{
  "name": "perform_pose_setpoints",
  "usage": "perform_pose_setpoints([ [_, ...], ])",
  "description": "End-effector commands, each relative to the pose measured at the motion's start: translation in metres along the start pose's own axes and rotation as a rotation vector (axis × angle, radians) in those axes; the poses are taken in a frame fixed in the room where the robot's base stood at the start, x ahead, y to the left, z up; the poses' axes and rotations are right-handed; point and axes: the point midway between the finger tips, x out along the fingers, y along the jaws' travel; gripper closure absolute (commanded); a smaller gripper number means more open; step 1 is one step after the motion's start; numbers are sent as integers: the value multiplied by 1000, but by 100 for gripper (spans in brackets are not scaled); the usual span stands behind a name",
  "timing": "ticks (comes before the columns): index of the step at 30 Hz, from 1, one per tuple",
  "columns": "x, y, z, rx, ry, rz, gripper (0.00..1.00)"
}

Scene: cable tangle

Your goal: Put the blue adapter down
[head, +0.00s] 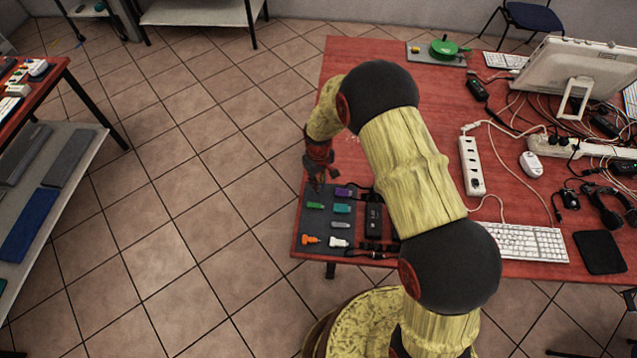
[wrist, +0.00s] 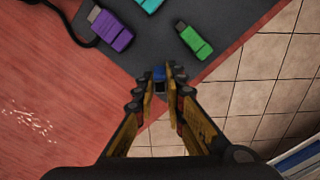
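The blue adapter (wrist: 159,73) shows as a small blue and dark block between my gripper's fingertips in the wrist view. My gripper (wrist: 160,84) is closed on it, a finger at each side. The adapter is at the corner of the dark grey mat (wrist: 152,45); I cannot tell whether it touches the mat. In the head view my gripper (head: 317,184) points down over the far left corner of the mat (head: 312,222), and the adapter cannot be made out there.
On the mat lie a green stick (head: 316,206), a purple adapter (head: 343,192), a teal one (head: 342,208), an orange one (head: 311,239) and a white one (head: 338,242). A black box (head: 374,220) lies right of them. The red table's left edge is close by.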

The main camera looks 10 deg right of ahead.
Motion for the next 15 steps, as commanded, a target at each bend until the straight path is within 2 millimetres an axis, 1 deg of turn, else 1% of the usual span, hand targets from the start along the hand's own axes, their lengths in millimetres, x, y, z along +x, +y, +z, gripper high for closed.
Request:
perform_pose_setpoints([
  [1, 0, 0, 0, 0, 0, 0, 85],
  [9, 0, 0, 0, 0, -1, 0, 70],
  [15, 0, 0, 0, 0, -1, 0, 70],
])
